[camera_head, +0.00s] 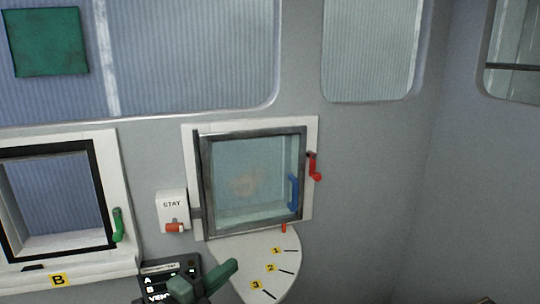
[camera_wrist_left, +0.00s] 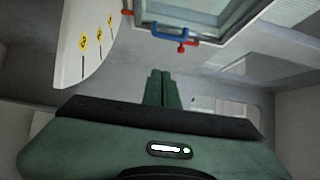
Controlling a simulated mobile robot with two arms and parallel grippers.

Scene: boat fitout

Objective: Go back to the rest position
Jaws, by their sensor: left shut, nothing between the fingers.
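My left gripper (camera_head: 232,265) is green and shows at the bottom of the head view, in front of the lower edge of the white numbered plate. In the left wrist view its two green fingers (camera_wrist_left: 162,74) are together, with nothing between them. The fingers are apart from the hinged window (camera_head: 252,180), which has a dark frame and a blue handle (camera_head: 293,192). The blue handle also shows in the left wrist view (camera_wrist_left: 168,33), beyond the fingertips. My right gripper is in neither view.
A white plate (camera_head: 272,252) marked 1, 2, 3 sticks out below the window. A red lever (camera_head: 313,167) is at its right, a STAY box (camera_head: 172,205) at its left. A window with a green handle (camera_head: 118,224) is further left. A dark labelled panel (camera_head: 158,268) is low down.

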